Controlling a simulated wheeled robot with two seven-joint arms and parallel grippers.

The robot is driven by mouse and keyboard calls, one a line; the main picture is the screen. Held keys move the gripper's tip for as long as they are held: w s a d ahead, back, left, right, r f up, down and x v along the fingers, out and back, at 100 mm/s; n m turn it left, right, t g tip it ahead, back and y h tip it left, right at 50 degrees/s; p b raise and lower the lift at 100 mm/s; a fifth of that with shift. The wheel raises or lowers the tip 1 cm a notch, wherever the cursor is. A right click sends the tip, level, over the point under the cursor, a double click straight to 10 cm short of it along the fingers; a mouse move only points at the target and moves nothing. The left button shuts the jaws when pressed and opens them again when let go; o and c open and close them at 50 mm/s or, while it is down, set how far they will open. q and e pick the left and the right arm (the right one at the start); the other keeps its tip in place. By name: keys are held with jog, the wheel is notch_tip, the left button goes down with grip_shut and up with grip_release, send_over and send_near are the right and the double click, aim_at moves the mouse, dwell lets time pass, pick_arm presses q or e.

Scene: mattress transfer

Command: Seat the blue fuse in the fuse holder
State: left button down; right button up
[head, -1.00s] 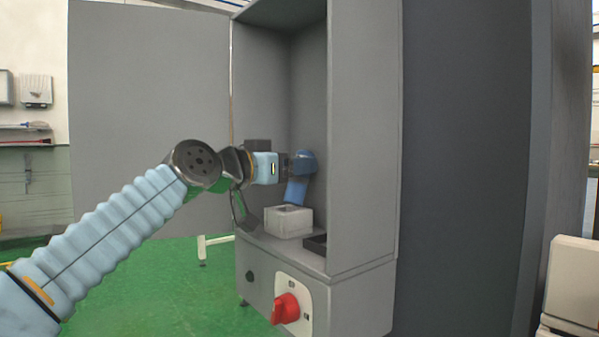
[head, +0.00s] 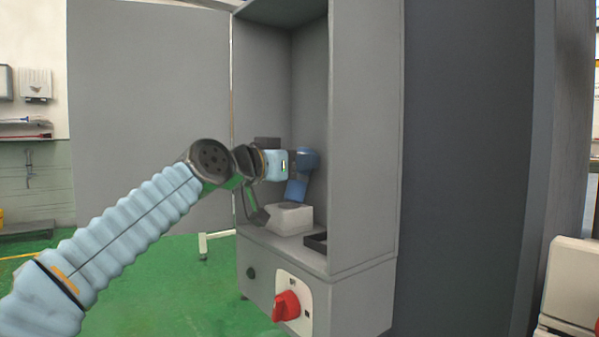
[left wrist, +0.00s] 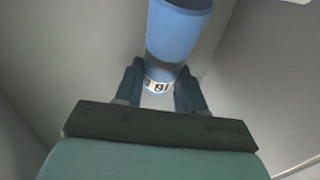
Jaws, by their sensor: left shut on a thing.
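My left gripper (head: 300,163) reaches into the grey cabinet from the left. In the left wrist view the fuse (left wrist: 178,30) is a blue cylinder with a pale labelled band between my two fingers (left wrist: 160,85). The pale grey block (head: 290,220) on the cabinet's ledge looks like the fuse holder, with an opening in its top. The fuse's lower end is just above or at that opening; I cannot tell whether they touch. My right gripper is not in view.
A black tray (head: 316,243) lies right of the block on the ledge. The cabinet's side wall (head: 362,150) stands close on the right. A red rotary switch (head: 287,305) sticks out of the front below. The open door panel (head: 150,120) is behind my arm.

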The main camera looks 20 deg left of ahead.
pick_arm(q)
notch_tip(320, 180, up, 5)
jog(key=shift+s+r+p, duration=0.1)
jog(key=shift+s+p, duration=0.05)
jog(key=shift+p, duration=0.75)
notch_tip(320, 180, up, 2)
jog(key=w+a+b+v, duration=0.1)
jog(key=a+b+v, duration=0.1)
jog(key=v, duration=0.7)
jog(key=w+a+b+v, duration=0.1)
jog(key=a+b+v, duration=0.1)
jog(key=v, duration=0.8)
jog(key=shift+s+b, duration=0.2)
jog(key=shift+b, duration=0.45)
